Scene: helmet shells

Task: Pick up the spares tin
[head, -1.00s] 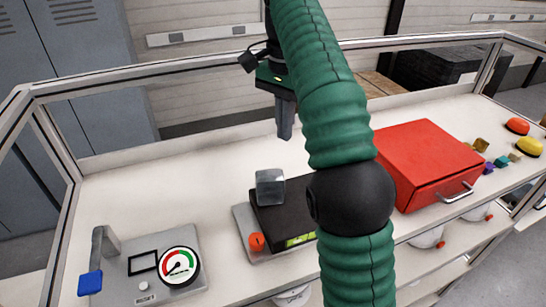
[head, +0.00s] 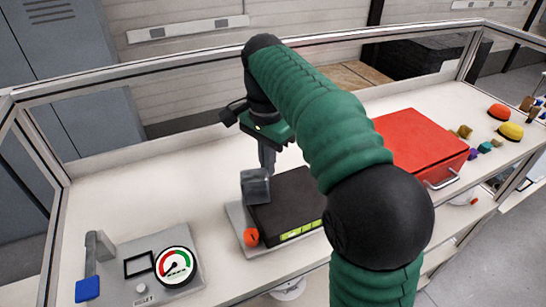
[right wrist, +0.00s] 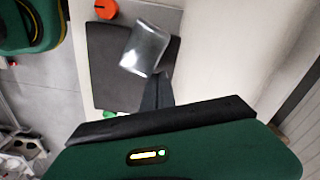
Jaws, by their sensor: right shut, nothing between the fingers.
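A small shiny grey box, which looks like the spares tin (head: 254,189), rests at the back left end of a black box (head: 290,203) in the head view. In the right wrist view the tin (right wrist: 146,49) lies just beyond my fingertips and hangs partly past the black box's edge. My right gripper (head: 267,168) points down right behind the tin, its fingers shut and empty. The tips look very close to the tin; I cannot tell if they touch. They also show in the right wrist view (right wrist: 157,78). My left gripper is not in view.
The black box sits on a grey plate with an orange knob (head: 251,237). A red case (head: 415,145) stands to the right, partly behind my arm. A gauge panel (head: 150,268) is at front left. A frame rail runs along the bench's back. Bench between panel and plate is clear.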

